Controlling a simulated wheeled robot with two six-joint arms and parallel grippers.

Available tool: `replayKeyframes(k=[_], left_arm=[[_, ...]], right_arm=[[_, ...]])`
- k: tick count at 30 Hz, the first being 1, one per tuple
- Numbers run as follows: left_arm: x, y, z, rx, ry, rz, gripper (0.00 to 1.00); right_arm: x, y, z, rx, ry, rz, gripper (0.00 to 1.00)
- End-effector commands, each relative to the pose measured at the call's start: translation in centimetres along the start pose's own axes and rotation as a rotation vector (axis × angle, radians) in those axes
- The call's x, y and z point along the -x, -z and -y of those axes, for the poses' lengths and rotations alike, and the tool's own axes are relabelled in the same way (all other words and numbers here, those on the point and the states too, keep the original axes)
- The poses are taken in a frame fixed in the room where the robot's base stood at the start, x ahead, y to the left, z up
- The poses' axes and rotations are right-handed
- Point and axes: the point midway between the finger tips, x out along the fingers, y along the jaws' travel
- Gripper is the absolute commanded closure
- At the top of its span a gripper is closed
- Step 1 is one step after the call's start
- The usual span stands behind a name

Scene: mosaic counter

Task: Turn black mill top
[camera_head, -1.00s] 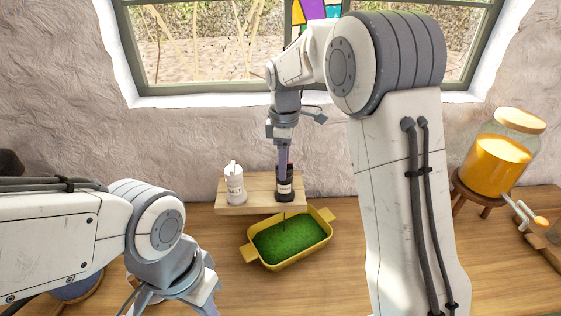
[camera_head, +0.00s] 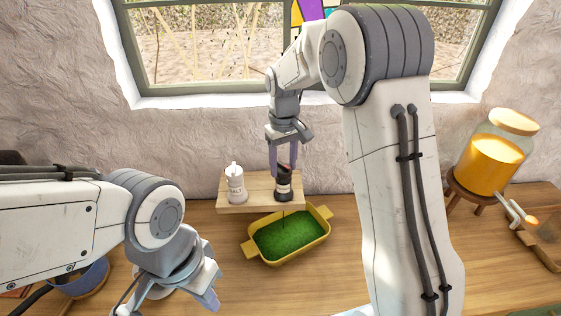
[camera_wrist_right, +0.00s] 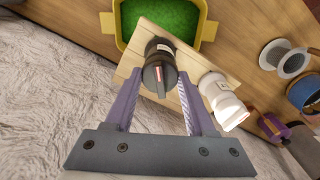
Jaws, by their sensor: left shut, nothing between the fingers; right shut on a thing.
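The black mill (camera_head: 284,188), with a light label, stands on the small wooden board (camera_head: 232,208) in the head view. In the right wrist view the black mill top (camera_wrist_right: 158,74) is between the two purple fingers. My right gripper (camera_head: 283,170) reaches down from above and is shut on the mill top; it also shows in the wrist view (camera_wrist_right: 158,92). My left gripper (camera_head: 205,295) is low at the left, away from the mill, and shut with nothing in it. Its fingertips are hard to make out.
A white shaker (camera_head: 235,186) stands beside the mill on the board. A yellow dish (camera_head: 326,229) with green contents lies in front of it. A jar of orange liquid (camera_head: 491,160) stands on a stool at the right. A blue bowl (camera_head: 88,280) is at the lower left.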

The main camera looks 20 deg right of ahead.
Motion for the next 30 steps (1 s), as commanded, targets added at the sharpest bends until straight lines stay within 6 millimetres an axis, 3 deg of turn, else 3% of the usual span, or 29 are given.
replayKeyframes(k=[18, 30], left_arm=[[1.4, 0.1, -0.1, 0.001, 0.0, 0.0, 1.0], [1.8, 0.1, -0.1, 0.0, 0.0, 0.0, 1.0]], right_arm=[[0.0, -0.1, 0.0, -0.56, 0.001, 0.003, 1.0], [0.0, -0.1, 0.0, -0.77, 0.001, 0.002, 1.0]])
